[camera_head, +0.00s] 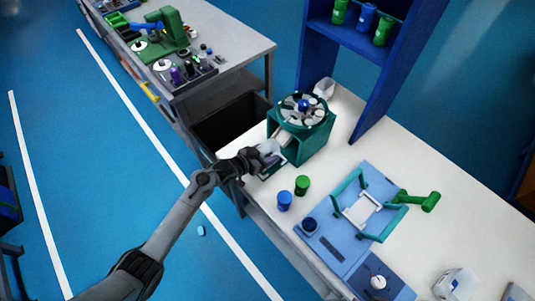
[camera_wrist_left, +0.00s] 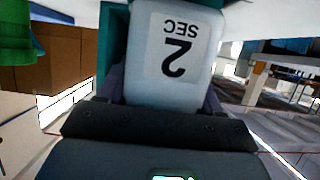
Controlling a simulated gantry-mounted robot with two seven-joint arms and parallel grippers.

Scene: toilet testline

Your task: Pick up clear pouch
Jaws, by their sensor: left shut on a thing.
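My left gripper (camera_head: 268,154) is at the front of the green carousel machine, above the near edge of the white bench. It is shut on the clear pouch (camera_head: 271,147), which looks small and pale in the head view. In the left wrist view the pouch (camera_wrist_left: 180,50) fills the space between the fingers and shows an upside-down "2 SEC" marking. The gripper hides part of the pouch, and I cannot tell whether it still touches the machine. My right gripper is not in view.
The green machine (camera_head: 314,141) stands right behind the gripper. A blue can (camera_head: 284,201) and a green can (camera_head: 302,186) stand close by on the bench. A blue fixture with a teal frame (camera_head: 347,183) is further right. A dark bin (camera_head: 228,121) is left of the bench.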

